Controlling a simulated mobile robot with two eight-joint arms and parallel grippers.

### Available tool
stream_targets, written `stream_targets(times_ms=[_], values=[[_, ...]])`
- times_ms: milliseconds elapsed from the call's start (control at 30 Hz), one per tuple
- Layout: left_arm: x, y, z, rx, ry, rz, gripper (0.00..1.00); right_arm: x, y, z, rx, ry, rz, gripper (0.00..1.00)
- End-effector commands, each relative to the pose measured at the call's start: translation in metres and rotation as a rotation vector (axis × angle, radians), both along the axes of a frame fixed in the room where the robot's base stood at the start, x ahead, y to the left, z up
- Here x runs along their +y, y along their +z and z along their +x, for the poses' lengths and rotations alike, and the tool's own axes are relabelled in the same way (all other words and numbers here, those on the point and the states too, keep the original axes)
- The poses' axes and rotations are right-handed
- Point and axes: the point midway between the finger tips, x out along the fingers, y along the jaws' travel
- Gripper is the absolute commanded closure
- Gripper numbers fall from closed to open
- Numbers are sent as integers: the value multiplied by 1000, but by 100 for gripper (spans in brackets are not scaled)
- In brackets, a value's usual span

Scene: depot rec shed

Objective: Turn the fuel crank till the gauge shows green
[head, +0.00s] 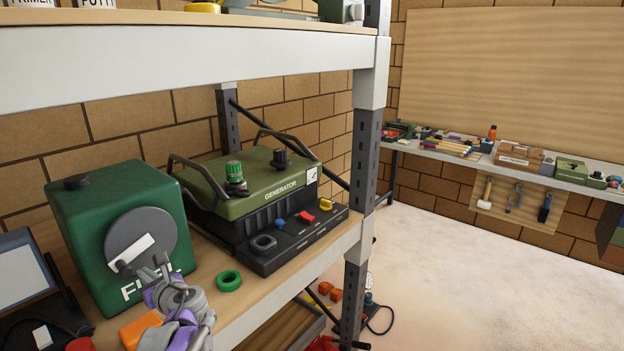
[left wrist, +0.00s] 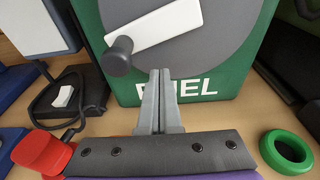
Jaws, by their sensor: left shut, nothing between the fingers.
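The green fuel box (head: 95,215) stands on the shelf at the left of the head view, and fills the upper middle of the left wrist view (left wrist: 225,75). On its front is a grey disc (head: 157,228) with a white crank arm (left wrist: 165,22). A dark knob (left wrist: 118,56) sits at the crank's lower left end. My left gripper (head: 160,262) is shut and empty in front of the disc's lower part. In the left wrist view its fingertips (left wrist: 160,76) are right of and below the knob, apart from it. I make out no gauge on the box. My right gripper is not in view.
A green generator (head: 250,190) stands right of the fuel box. A green ring (head: 229,281) lies on the shelf near my left gripper. A red object (left wrist: 42,152) and a dark screen unit (head: 22,270) are at left. A shelf post (head: 364,160) rises at right.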

Motion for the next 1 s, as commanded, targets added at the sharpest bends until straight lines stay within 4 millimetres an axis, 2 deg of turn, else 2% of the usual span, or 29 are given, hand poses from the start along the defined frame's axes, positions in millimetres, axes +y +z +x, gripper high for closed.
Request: stream_targets(times_ms=[167, 467, 700, 1000], values=[[9, 9, -11, -1, 1, -1, 100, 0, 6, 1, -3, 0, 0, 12], [10, 9, -11, -1, 0, -1, 100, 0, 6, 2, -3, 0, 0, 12], [18, 25, -21, -2, 1, 0, 100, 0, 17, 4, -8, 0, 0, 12], [19, 25, -22, -1, 0, -1, 100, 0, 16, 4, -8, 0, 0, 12]])
